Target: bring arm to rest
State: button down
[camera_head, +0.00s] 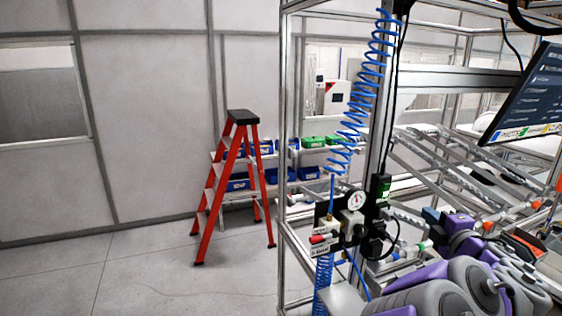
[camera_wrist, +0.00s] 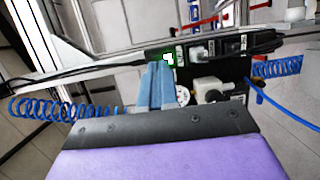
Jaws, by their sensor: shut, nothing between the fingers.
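My gripper (camera_wrist: 160,70) shows in the wrist view as two blue fingers held together beyond a dark plate and a purple housing. It is shut and empty. The fingertips point toward a black fixture with a green-lit box (camera_wrist: 174,56), and I cannot tell the gap between them. In the head view my purple and grey arm (camera_head: 450,283) is folded at the lower right. No helmet shell can be made out in either view.
An aluminium frame (camera_head: 284,150) carries a coiled blue hose (camera_head: 362,95) and a pressure gauge (camera_head: 356,201) close to my arm. A monitor (camera_head: 530,95) hangs at the right. A red stepladder (camera_head: 232,185) stands further back. The floor (camera_head: 140,270) at left is clear.

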jog(key=s+d+f+m+g+h+b, duration=0.25)
jog(key=d+f+m+h+b, duration=0.2)
jog(key=m+h, duration=0.4)
jog(key=s+a+f+m+g+y+b, duration=0.1)
jog(key=s+a+f+m+g+b, duration=0.4)
jog(key=s+f, duration=0.5)
jog(key=s+a+f+m+g+y+b, duration=0.2)
jog(key=s+a+f+m+g, duration=0.3)
jog(key=s+a+f, duration=0.45)
jog(key=s+a+f+g+y+b, duration=0.2)
jog(key=s+a+f, duration=0.3)
jog(key=s, duration=0.4)
jog(key=s+a+f+g+y+b, duration=0.2)
jog(key=s+a+f+g, duration=0.3)
jog(key=s, duration=0.5)
jog(key=shift+a+f, duration=0.2)
jog(key=shift+a, duration=0.55)
jog(key=shift+a+y, duration=0.1)
jog(key=shift+y, duration=0.15)
